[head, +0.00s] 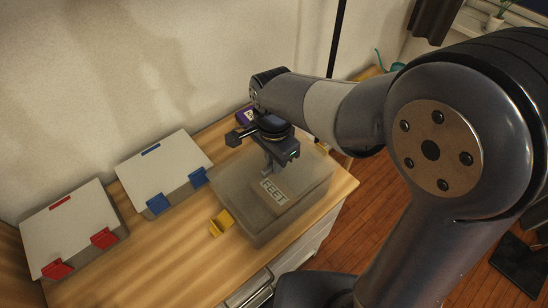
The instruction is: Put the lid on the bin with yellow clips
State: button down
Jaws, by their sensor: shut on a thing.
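The bin with yellow clips (258,232) is a greyish see-through box on the wooden top. One yellow clip (221,222) sticks out at its left side, and another yellow bit (322,149) shows at its right. A see-through lid (226,172) appears over the bin. My gripper (267,168) points down above the bin's middle and is shut, seemingly on this lid. The grip point is small and partly hidden. I cannot tell whether the lid touches the rim. A pale label reading "FEET" (274,192) shows just below the fingers.
Two white-lidded bins stand to the left, one with blue clips (163,165) and one with red clips (68,228). A purple box (245,116) is behind my gripper. A wall closes the back; wooden floor lies right. The front left of the top is clear.

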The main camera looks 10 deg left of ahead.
jog(key=shift+f+b, duration=0.35)
jog(key=shift+f, duration=0.3)
jog(key=shift+f+b, duration=0.45)
jog(key=shift+f, duration=0.5)
dwell(1.4)
jog(key=c, duration=1.4)
grip_release()
jog(key=shift+o, duration=0.2)
notch_tip(320, 180, up, 11)
jog(key=shift+f, duration=0.1)
notch_tip(320, 180, down, 10)
jog(key=shift+f, duration=0.2)
jog(key=shift+r+p, duration=0.4)
jog(key=shift+p, duration=0.05)
